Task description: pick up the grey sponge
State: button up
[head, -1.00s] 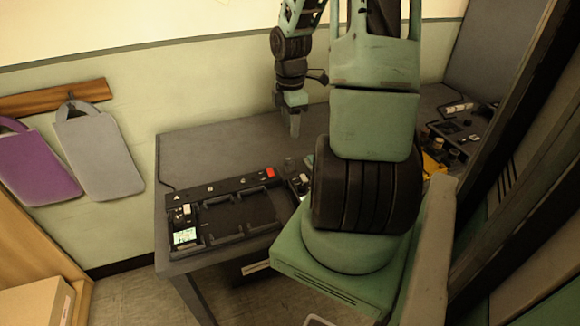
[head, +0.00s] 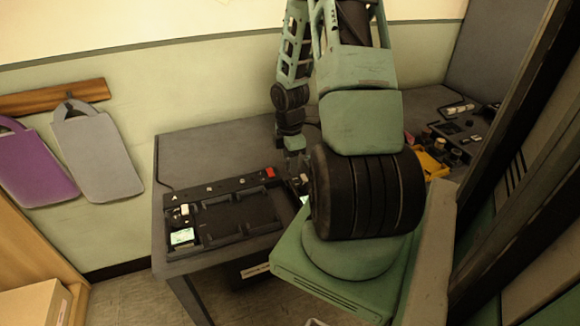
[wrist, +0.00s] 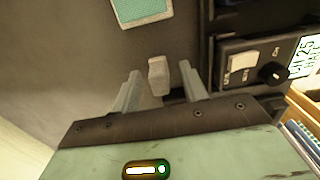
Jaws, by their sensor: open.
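The grey sponge (wrist: 158,76) is a small upright grey block in the wrist view, standing on the dark table top. My gripper (wrist: 159,70) is open, with one finger on each side of the sponge and a gap showing on both sides. In the head view my gripper (head: 293,158) is low over the table, near the right end of the black tray. The sponge cannot be made out in the head view; my gripper and arm cover that spot.
A green-topped pad (wrist: 140,11) lies beyond the sponge. A black control panel (wrist: 255,62) with a knob is close to the right finger. The black tray (head: 232,221) sits along the table's front. The grey table (head: 215,150) is clear at the back left.

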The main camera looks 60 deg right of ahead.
grip_shut()
notch_tip(320, 180, up, 10)
jog(key=shift+d+f+p, duration=0.1)
jog(key=shift+f+p, duration=0.15)
jog(key=shift+p, duration=0.55)
jog(key=shift+r, duration=0.3)
jog(key=shift+w, duration=0.1)
